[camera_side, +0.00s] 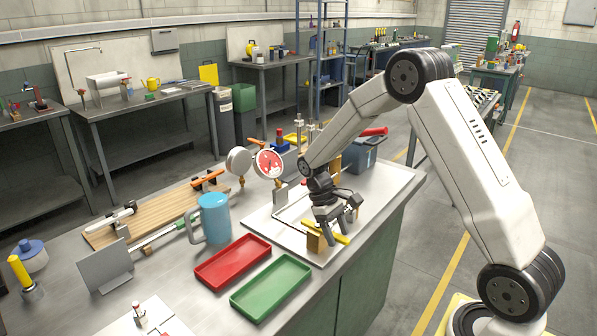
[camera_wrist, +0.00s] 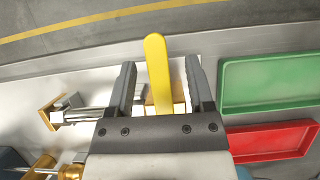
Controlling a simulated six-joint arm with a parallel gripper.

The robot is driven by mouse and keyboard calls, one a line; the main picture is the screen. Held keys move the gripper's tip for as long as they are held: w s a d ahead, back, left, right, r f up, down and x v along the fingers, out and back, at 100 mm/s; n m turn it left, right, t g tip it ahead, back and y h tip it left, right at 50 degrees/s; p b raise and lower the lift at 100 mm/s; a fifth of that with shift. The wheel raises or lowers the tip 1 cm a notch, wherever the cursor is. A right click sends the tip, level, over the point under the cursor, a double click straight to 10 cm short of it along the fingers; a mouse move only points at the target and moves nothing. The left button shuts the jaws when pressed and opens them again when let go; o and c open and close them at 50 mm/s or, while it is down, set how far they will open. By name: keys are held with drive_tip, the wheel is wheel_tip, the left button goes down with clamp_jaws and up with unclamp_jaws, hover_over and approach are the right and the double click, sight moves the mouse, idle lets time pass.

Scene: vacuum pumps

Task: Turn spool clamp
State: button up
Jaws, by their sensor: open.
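A yellow handle (camera_wrist: 158,72) lies between the two open fingers of my gripper (camera_wrist: 160,66) in the wrist view, with a gap on each side. It looks like the lever of the spool clamp, on a brass-coloured block (camera_side: 315,241) at the front edge of the white plate. In the side view the handle (camera_side: 339,238) shows low beside the block, and my gripper (camera_side: 340,222) points down just over it. The fingers and the gripper body hide part of the clamp.
A red tray (camera_side: 233,260) and a green tray (camera_side: 271,288) lie left of the clamp. A blue mug (camera_side: 213,218) and round gauges (camera_side: 269,163) stand farther back. In the wrist view, a metal fitting (camera_wrist: 85,115) lies left of the fingers. The bench edge is close by.

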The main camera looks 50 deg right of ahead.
idle(0.3)
drive_tip(key=shift+v, duration=3)
drive_tip(key=shift+a, duration=0.1)
drive_tip(key=s+a+f+t, duration=0.1)
drive_tip(key=s+a+t, duration=0.6)
drive_tip(key=s+a, duration=0.4)
drive_tip(key=shift+s+a+t, duration=0.2)
drive_tip(key=shift+a+t, duration=0.2)
drive_tip(key=shift+a, duration=0.1)
